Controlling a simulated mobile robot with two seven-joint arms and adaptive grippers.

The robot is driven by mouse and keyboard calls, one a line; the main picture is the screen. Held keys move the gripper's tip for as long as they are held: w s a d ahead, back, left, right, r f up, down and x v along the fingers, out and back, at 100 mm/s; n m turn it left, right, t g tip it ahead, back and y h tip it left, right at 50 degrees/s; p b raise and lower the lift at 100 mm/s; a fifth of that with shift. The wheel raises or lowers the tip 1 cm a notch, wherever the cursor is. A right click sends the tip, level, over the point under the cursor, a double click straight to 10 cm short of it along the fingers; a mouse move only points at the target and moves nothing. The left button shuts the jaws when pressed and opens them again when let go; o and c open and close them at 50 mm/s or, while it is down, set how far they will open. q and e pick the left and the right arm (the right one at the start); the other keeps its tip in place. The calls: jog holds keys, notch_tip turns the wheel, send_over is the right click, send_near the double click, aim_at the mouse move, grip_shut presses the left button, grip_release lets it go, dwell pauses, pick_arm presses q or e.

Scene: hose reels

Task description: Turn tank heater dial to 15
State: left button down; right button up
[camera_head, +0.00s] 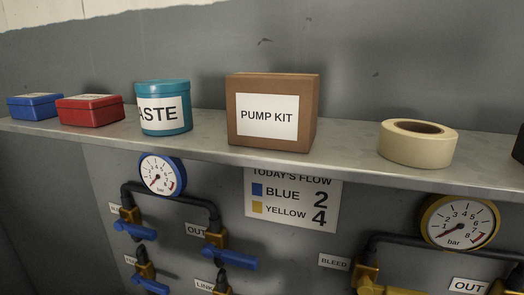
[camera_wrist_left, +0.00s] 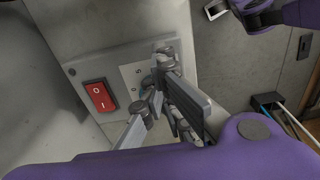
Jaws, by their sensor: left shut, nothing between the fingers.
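In the left wrist view, a grey control plate (camera_wrist_left: 122,80) carries a white scale label (camera_wrist_left: 131,74) with small numbers. My left gripper (camera_wrist_left: 165,62) is shut and empty, in front of the label. Its fingers hide most of the dial area; only a small bluish patch shows behind them. I cannot tell the dial's setting or whether the fingers touch it. The head view shows neither the heater dial nor either gripper.
A red rocker switch (camera_wrist_left: 99,96) sits left of the label. A dark box (camera_wrist_left: 268,104) with cables is at right. In the head view, a shelf (camera_head: 345,168) holds a PUMP KIT box (camera_head: 270,112) above two gauges, a blue-rimmed one (camera_head: 161,175) and a yellow-rimmed one (camera_head: 459,221).

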pick_arm(q)
jog(key=shift+s+d, duration=0.15)
jog(key=shift+r+p, duration=0.4)
jog(key=shift+r, duration=0.25)
notch_tip(320, 180, up, 4)
jog(key=shift+d+f+p, duration=0.1)
jog(key=shift+p, duration=0.85)
jog(key=shift+r+p, duration=0.3)
jog(key=shift+r, duration=0.15)
pick_arm(e)
jog(key=shift+t, duration=0.3)
jog(key=w+r, duration=0.1)
jog(key=r, duration=0.1)
jog(key=w+r, duration=0.1)
jog(key=r, duration=0.1)
jog(key=shift+w, duration=0.35)
pick_arm(q)
jog(key=shift+s+f, duration=0.1)
pick_arm(e)
jog(key=shift+f, duration=0.1)
